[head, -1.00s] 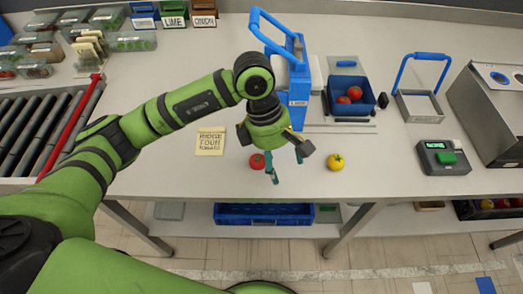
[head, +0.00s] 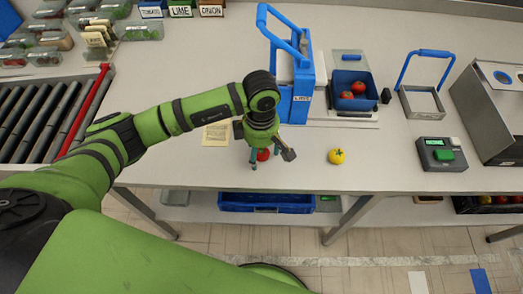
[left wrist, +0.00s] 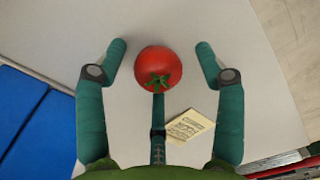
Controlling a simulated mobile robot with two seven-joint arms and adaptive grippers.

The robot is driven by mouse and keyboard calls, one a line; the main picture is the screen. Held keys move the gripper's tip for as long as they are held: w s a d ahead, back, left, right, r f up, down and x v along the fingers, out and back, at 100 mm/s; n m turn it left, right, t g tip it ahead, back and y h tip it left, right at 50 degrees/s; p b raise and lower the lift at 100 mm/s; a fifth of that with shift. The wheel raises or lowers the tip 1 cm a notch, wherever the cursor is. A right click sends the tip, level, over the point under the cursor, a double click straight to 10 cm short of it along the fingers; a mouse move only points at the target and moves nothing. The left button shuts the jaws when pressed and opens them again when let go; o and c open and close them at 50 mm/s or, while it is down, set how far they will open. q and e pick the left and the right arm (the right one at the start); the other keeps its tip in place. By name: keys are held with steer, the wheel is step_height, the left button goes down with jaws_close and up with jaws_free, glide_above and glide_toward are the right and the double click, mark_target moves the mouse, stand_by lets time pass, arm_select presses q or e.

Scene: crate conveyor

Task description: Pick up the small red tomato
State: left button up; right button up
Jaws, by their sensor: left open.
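The small red tomato (head: 263,154) sits on the table near its front edge. In the left wrist view the tomato (left wrist: 158,69) is round with a green stem and lies between the spread fingertips. My left gripper (head: 266,165) is over it, pointing down; its teal fingers are open in the left wrist view (left wrist: 161,60), apart from the tomato on both sides. A third finger reaches up to the tomato's lower edge there; whether it touches, I cannot tell. My right gripper is not in view.
A yellow tomato (head: 337,156) lies to the right. A blue bin (head: 352,103) with red tomatoes, a blue-handled frame (head: 293,85) and a scale (head: 441,154) stand on the table. A paper note (head: 216,135) lies left of the gripper. A roller conveyor (head: 45,120) is at far left.

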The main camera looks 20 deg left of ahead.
arm_select(q)
steer(key=c, duration=1.1)
steer(key=shift+r, duration=0.1)
steer(key=shift+c, duration=0.2)
